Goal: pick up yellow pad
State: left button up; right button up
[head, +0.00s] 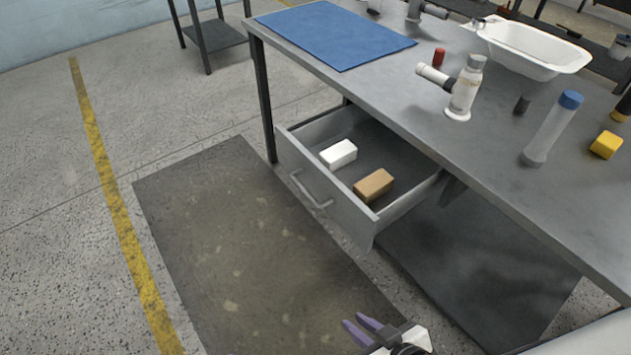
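A small yellow pad (606,145), shaped like a block, lies on the grey workbench (480,150) near the right edge of the head view. My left gripper is not clearly in view.
An open drawer (325,205) juts from the bench with a white block (338,153) and a tan block (374,186). A blue-capped clear bottle (551,128) stands left of the pad. A white sprayer-like fixture (464,90), white tub (530,48) and blue mat (335,33) are farther back.

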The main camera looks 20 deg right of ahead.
aim_at(606, 143)
jog(key=u, duration=1.75)
jog(key=k, duration=1.75)
jog(key=z, duration=1.45)
